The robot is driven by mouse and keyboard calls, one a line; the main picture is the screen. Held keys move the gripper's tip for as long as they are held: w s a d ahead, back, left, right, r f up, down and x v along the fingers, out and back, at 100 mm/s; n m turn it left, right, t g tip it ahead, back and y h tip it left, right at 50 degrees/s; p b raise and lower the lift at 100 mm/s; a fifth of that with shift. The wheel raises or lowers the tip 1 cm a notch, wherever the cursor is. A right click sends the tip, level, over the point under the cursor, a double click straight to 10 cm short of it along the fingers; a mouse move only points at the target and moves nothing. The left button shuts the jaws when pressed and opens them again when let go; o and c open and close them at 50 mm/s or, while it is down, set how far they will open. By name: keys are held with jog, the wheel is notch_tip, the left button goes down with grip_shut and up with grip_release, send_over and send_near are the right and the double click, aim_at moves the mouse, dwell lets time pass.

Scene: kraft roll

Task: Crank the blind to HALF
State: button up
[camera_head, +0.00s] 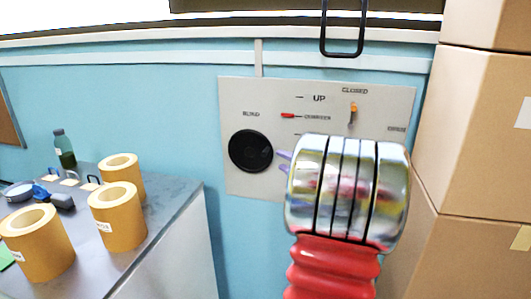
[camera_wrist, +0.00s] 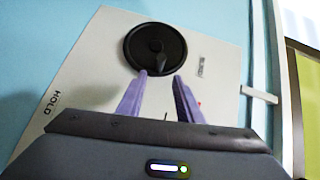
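The blind crank (camera_head: 250,151) is a black disc under the label BLIND on a pale wall panel (camera_head: 240,100). It also shows in the wrist view (camera_wrist: 172,62), with a dark knob or handle on its face. A red pointer (camera_head: 288,115) sits at the QUARTER mark on the scale. The HALF label is hidden behind my arm. My gripper (camera_head: 284,162) is just right of the crank.
An orange lever (camera_head: 352,113) is at CLOSED on the panel's right. Stacked cardboard boxes (camera_head: 475,130) stand close on the right. A grey bench (camera_head: 165,215) at left carries kraft rolls (camera_head: 118,217) and a green bottle (camera_head: 64,148). A black loop (camera_head: 342,53) hangs above the panel.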

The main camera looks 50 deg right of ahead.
aim_at(265, 151)
jog(key=x, duration=1.3)
jog(key=shift+s, duration=0.1)
jog(key=shift+c, duration=0.6)
grip_shut()
